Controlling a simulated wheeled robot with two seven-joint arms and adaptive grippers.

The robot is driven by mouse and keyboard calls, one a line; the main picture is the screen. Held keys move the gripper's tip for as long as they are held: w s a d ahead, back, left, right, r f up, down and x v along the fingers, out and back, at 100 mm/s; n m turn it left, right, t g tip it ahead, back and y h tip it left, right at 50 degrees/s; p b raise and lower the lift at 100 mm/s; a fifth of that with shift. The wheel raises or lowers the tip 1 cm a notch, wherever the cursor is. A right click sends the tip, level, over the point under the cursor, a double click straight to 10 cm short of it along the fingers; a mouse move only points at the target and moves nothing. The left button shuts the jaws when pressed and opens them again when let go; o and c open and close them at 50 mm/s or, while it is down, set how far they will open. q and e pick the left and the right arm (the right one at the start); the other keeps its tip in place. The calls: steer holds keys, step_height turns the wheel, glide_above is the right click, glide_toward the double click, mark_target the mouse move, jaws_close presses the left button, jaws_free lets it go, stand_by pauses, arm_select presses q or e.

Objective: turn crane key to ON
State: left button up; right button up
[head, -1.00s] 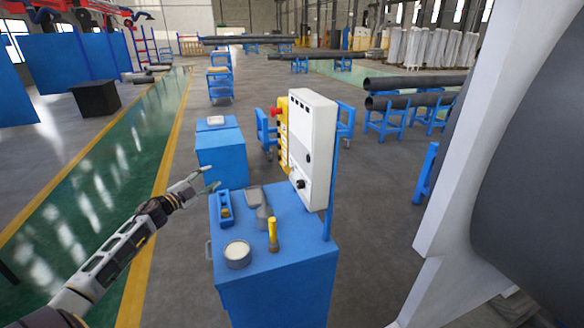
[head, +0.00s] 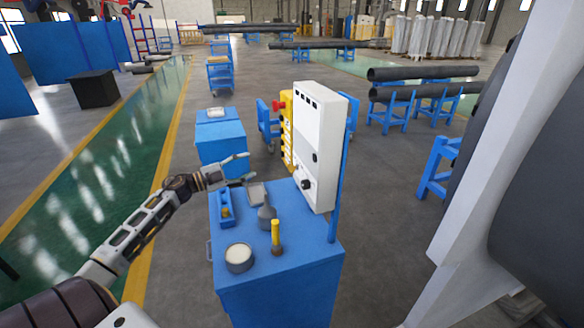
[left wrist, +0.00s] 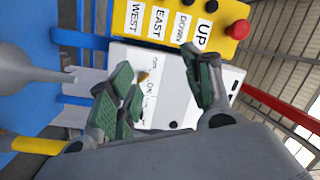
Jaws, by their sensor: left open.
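A white control box (head: 319,135) stands upright at the back right of a blue cabinet. In the left wrist view, its white face (left wrist: 155,105) carries ON and OFF lettering. A small brass-coloured piece, apparently the crane key (left wrist: 143,76), sits beside that lettering, partly hidden by a finger; its exact setting cannot be told. In the head view, a dark knob (head: 306,184) shows low on the box. My left gripper (head: 249,166) is open and empty, left of the box and above the cabinet top. In the left wrist view its green-padded fingers (left wrist: 168,83) are spread in front of the face.
A yellow pendant (head: 286,130) with a red button (head: 279,105) hangs at the box's left side. On the cabinet top (head: 300,255) stand a round tin (head: 239,258), a yellow-handled tool (head: 276,235), a grey funnel-like item (head: 266,213) and a blue tray (head: 226,210).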

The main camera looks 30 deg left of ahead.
arm_select(q)
steer(key=s+d+g+h, duration=0.1)
steer(key=d, duration=0.1)
steer(key=s+d+f+g+h, duration=0.1)
steer(key=shift+s+d+f+n+g+h, duration=0.1)
steer(key=shift+d+f+n+g+h, duration=0.05)
steer(key=shift+d+n+g+h, duration=0.2)
arm_select(e)
steer(key=shift+d, duration=0.4)
steer(key=shift+a, duration=0.35)
arm_select(q)
steer(key=shift+d, duration=0.2)
arm_select(e)
steer(key=shift+a, duration=0.1)
